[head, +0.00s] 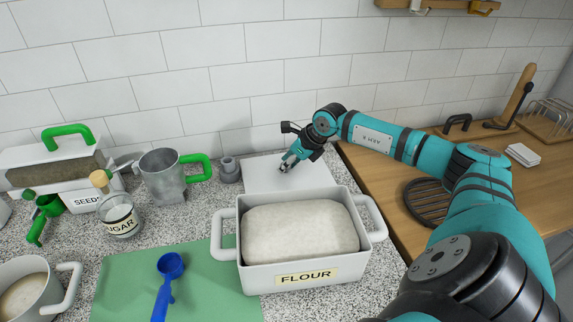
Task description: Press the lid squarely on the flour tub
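The flour tub (315,276) is a white rectangular box with a loop handle at each end and a FLOUR label on its front. It stands open, with a pale mound of flour (300,232) up to about its rim. A flat white panel (312,180), which looks like the lid, lies on the counter just behind the tub. My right gripper (285,167) is over this panel, pointing down to the left. Its fingertips are small and dark here, so I cannot tell whether they are open or touching the panel. My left gripper is not in view.
A blue scoop (171,265) lies on a green mat (118,283) left of the tub. A metal mug (170,180), a sugar jar (121,219) and a seeds container (85,198) stand at left. The tiled wall (220,85) closes off the back.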

